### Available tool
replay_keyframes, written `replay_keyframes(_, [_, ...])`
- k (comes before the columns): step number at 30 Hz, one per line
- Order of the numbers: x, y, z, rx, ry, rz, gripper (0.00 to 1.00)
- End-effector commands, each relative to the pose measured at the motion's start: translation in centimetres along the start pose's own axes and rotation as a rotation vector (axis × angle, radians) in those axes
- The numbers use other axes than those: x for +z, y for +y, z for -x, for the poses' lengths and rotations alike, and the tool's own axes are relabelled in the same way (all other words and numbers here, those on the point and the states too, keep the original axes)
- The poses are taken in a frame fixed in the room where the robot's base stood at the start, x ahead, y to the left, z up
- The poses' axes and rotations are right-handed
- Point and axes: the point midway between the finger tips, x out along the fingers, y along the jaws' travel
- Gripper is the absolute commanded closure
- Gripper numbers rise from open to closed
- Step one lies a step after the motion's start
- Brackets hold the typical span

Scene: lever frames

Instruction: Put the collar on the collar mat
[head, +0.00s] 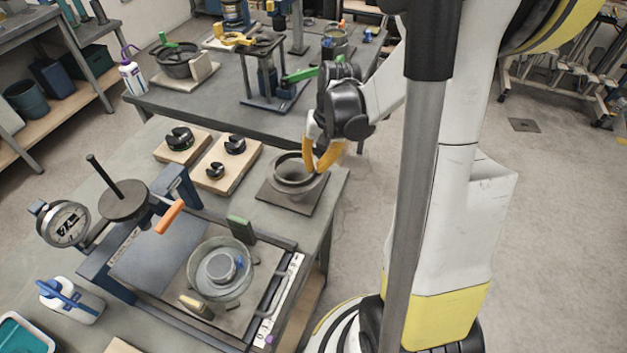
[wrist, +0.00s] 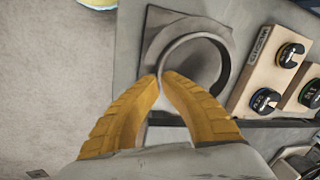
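The collar (head: 286,181) is a grey open ring over the dark square collar mat (head: 312,204) at the right end of the near bench. In the wrist view the collar (wrist: 222,58) lies within much of the mat's outline (wrist: 160,16), but overhangs its right and lower edges in the picture. My gripper (head: 314,170) has yellow fingers pointing down at the collar's rim. In the wrist view its fingertips (wrist: 163,76) are close together with the ring's wall between them. I cannot tell whether the collar's underside touches the mat.
A wooden board (head: 228,182) with black notched pieces is left of the mat, close to the collar. A fixture with a glass bowl (head: 205,285) and an orange handle (head: 170,216) stands nearer on the bench. The bench edge is just right of the mat.

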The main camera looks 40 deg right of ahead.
Motion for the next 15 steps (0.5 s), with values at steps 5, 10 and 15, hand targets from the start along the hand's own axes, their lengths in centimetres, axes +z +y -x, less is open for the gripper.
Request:
replay_keyframes(5, [-0.1,-0.4,-1.1,0.0,0.0,-0.001,1.0])
replay_keyframes(10, [-0.1,0.2,-3.9,0.0,0.0,-0.001,1.0])
replay_keyframes(15, [-0.1,0.3,-4.3,0.0,0.0,-0.001,1.0])
